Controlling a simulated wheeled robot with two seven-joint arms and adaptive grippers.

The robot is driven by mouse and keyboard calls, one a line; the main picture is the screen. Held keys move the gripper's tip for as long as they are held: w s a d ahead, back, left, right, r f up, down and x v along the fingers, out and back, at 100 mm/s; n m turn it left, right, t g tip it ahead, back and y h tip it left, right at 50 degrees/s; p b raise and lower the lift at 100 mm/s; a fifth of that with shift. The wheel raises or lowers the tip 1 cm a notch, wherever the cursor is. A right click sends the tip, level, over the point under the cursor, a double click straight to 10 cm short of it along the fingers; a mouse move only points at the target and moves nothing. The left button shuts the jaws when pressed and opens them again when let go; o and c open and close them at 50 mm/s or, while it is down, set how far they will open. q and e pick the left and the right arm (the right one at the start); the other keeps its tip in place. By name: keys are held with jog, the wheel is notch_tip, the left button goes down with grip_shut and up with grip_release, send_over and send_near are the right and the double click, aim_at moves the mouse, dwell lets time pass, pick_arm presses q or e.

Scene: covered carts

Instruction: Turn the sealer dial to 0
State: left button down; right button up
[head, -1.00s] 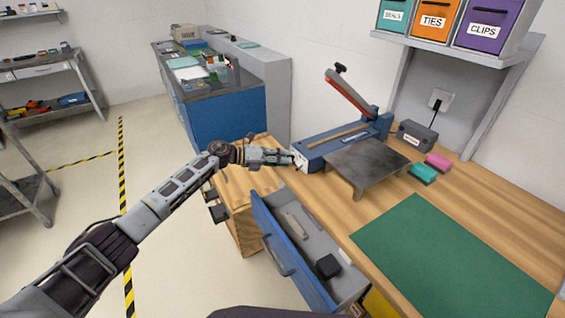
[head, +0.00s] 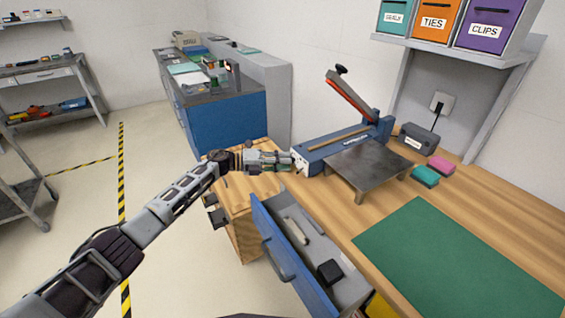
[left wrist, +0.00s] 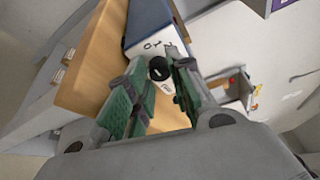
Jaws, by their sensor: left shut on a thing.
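The blue sealer (head: 335,146) stands on the wooden bench with its arm (head: 350,97) raised. Its white end face carries the dial. In the left wrist view, the black dial (left wrist: 158,69) sits between the fingertips, with printed numbers on the white face (left wrist: 152,40) around it. The dial's exact setting cannot be read. My left gripper (head: 296,161) is at the sealer's near left end, and it also shows in the left wrist view (left wrist: 160,80). It is shut on the dial. My right gripper is not in view.
A dark metal stand (head: 367,167) stands before the sealer. An open blue drawer (head: 283,255) juts out below the bench. A green mat (head: 460,255), teal and pink blocks (head: 425,177) and a grey box (head: 417,140) lie to the right.

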pick_arm(q)
jog(key=c, duration=1.3)
grip_release()
jog(key=shift+o, duration=0.2)
jog(key=shift+f, duration=0.1)
jog(key=shift+a, duration=0.1)
jog(key=v, duration=0.8)
